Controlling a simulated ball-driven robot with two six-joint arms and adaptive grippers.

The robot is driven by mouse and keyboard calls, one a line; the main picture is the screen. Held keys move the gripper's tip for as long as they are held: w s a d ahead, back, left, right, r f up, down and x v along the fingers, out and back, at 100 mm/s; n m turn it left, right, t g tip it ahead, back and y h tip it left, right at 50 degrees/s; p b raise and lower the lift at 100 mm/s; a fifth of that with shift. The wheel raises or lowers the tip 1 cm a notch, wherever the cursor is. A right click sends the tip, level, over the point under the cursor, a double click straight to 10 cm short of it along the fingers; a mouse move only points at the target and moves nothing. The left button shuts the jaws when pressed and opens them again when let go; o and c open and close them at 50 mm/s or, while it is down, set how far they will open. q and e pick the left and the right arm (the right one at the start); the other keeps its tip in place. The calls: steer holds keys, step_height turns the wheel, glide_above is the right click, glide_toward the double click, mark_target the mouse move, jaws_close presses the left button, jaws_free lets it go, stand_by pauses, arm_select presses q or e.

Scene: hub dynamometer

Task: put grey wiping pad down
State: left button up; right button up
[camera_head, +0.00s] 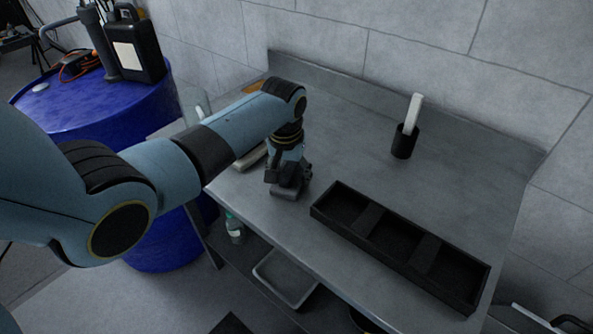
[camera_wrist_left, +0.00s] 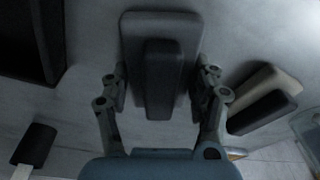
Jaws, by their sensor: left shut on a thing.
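The grey wiping pad (camera_head: 289,192) is at the left part of the grey metal bench, under my left gripper (camera_head: 287,180). In the left wrist view the pad (camera_wrist_left: 133,28) shows a flat grey base with a darker raised grip bar. The fingers of my left gripper (camera_wrist_left: 160,88) are on either side of that bar, shut on it. The pad is at or very close to the bench top; I cannot tell if it touches. My right gripper is not in view.
A black compartment tray (camera_head: 408,257) lies along the bench front, right of the pad. A black cup (camera_head: 404,143) with a white handle stands behind it. A beige block with a dark grip (camera_wrist_left: 268,94) lies near the pad. The bench middle (camera_head: 345,140) is clear.

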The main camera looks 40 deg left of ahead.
mark_target(288, 173)
arm_select(q)
steer(key=o, duration=1.6)
steer(key=shift+c, duration=0.2)
steer(key=shift+r, duration=0.55)
step_height(288, 173, up, 11)
steer(key=s+p, duration=0.1)
steer(key=shift+s+d, duration=0.3)
steer(key=shift+d, duration=0.1)
steer(key=shift+s, duration=0.1)
